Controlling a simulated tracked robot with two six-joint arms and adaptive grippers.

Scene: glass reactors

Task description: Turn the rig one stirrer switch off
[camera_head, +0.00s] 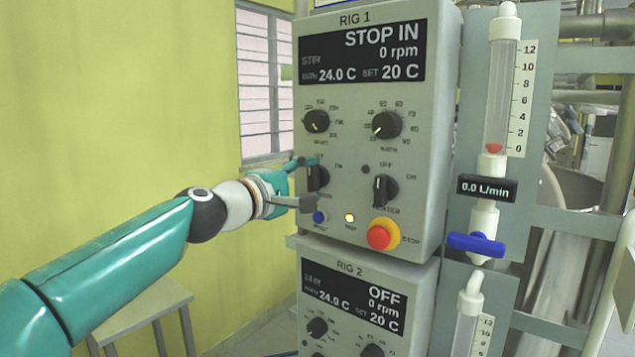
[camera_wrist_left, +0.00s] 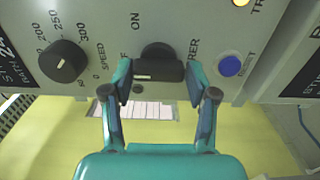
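The rig one panel (camera_head: 372,225) fills the middle of the head view. Its stirrer switch (camera_head: 318,178) is the black left-hand knob of the lower pair. Its bar stands upright, toward the OFF label. In the left wrist view the switch (camera_wrist_left: 158,69) lies crosswise. My left gripper (camera_head: 310,182) is open around it, one finger above and one below, with small gaps; contact is unclear. The left wrist view shows the fingers (camera_wrist_left: 160,82) at both ends of the bar. The display (camera_head: 362,53) reads STOP IN, 0 rpm. My right gripper is out of view.
The heater switch (camera_head: 384,191) stands right of the stirrer switch. Below are a blue button (camera_head: 320,217), a lit yellow lamp (camera_head: 350,217) and a red stop button (camera_head: 382,234). The speed knob (camera_head: 316,121) is above. Rig two (camera_head: 366,300) stands below.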

